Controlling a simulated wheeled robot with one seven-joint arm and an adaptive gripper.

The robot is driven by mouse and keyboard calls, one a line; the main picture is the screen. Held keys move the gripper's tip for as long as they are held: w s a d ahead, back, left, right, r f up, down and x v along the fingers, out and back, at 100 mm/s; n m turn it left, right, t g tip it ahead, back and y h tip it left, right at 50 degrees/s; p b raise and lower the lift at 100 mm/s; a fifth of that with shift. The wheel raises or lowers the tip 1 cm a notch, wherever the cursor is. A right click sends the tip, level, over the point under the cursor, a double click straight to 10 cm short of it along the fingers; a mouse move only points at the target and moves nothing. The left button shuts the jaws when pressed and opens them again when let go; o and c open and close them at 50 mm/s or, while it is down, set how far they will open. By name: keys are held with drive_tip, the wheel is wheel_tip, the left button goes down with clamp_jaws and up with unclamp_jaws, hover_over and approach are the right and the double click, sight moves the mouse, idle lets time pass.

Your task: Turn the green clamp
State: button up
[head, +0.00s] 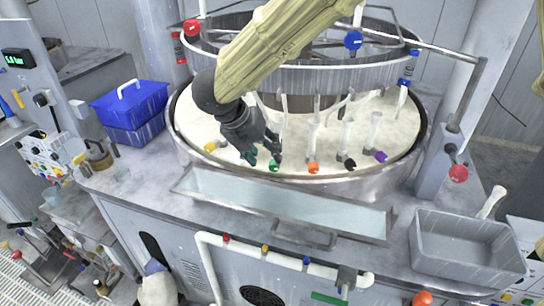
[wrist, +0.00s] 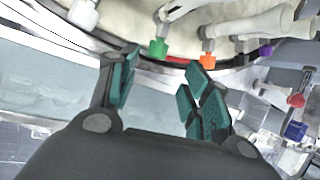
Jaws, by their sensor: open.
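The green clamp (head: 274,166) is a small green knob at the near rim of the round polishing platen (head: 180,135). In the wrist view the green clamp (wrist: 158,48) is just beyond the gap between my fingertips, left of an orange clamp (wrist: 207,61). My gripper (head: 263,157) reaches down from the upper left, close to the green clamp. In the wrist view my gripper (wrist: 157,82) is open, with teal pads spread apart and nothing between them. The head view does not show clearly whether a finger touches the clamp.
Black (head: 349,163) and purple (head: 381,156) clamps stand to the right of orange, and a yellow one (head: 210,146) to the left. A metal ring (head: 300,78) hangs above the platen. A trough (head: 285,203) lies in front; a grey bin (head: 465,245) stands right.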

sight(272, 161)
drive_tip(key=shift+p+x, duration=0.4)
drive_tip(key=shift+x, duration=0.7)
drive_tip(key=w+f, duration=0.2)
drive_tip(key=w+d+f, duration=0.1)
drive_tip(key=w+f, duration=0.1)
drive_tip(key=shift+w+f+p, duration=0.15)
drive_tip(key=shift+f+p, duration=0.05)
drive_tip(key=shift+p, duration=0.15)
drive_tip(key=shift+s+d, duration=0.15)
drive_tip(key=shift+s, duration=0.3)
drive_tip(key=shift+s+d+r, duration=0.1)
drive_tip(key=shift+s+r, duration=0.3)
drive_tip(key=shift+s, duration=0.35)
drive_tip(key=shift+w+f, duration=0.15)
drive_tip(key=shift+w, duration=0.05)
drive_tip(key=shift+w+f, duration=0.3)
drive_tip(key=shift+w, duration=0.15)
drive_tip(key=c, duration=0.3)
drive_tip(key=shift+w+f, duration=0.15)
drive_tip(key=shift+w, duration=0.05)
drive_tip(key=c, duration=0.4)
drive_tip(key=shift+s, duration=0.1)
drive_tip(key=c, duration=0.3)
drive_tip(key=shift+s+r, duration=0.1)
drive_tip(key=shift+r, duration=0.1)
drive_tip(key=shift+c, duration=0.2)
